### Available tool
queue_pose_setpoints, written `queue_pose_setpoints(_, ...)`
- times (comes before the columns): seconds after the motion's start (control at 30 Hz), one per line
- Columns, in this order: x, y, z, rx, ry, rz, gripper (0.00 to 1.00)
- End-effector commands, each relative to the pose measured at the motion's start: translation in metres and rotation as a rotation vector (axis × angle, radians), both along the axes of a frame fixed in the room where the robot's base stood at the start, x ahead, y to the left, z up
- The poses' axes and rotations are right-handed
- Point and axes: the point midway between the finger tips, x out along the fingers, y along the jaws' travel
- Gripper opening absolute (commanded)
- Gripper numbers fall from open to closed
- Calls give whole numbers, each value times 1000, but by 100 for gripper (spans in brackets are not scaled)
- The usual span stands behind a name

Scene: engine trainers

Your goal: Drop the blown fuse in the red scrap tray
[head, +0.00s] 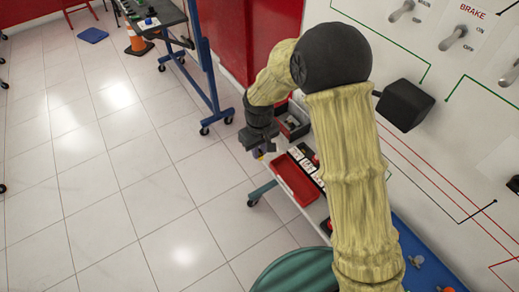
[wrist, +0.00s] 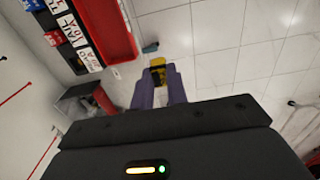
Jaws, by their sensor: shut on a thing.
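My gripper (wrist: 161,88) has purple fingers and is shut on a small yellow and dark piece, which looks like the fuse (wrist: 158,70), at its fingertips in the wrist view. In the head view my gripper (head: 263,152) hangs just left of the bench shelf, and the fuse cannot be made out there. The red scrap tray (head: 295,180) lies on the shelf to the lower right of the gripper. In the wrist view the tray (wrist: 112,28) is at the upper left, apart from the fuse. The floor shows behind the fuse.
A row of white labelled cards (wrist: 75,32) lies beside the tray, with red and blue pieces. A dark open bin (head: 293,119) stands at the shelf's far end. The white wall panel (head: 440,120) rises on the right. The tiled floor (head: 130,190) on the left is clear.

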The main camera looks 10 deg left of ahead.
Motion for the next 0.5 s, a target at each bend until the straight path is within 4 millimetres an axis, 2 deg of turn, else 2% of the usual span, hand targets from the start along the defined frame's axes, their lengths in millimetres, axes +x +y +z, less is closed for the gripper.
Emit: queue_pose_setpoints(0.5,0,0,21,0,0,0,0)
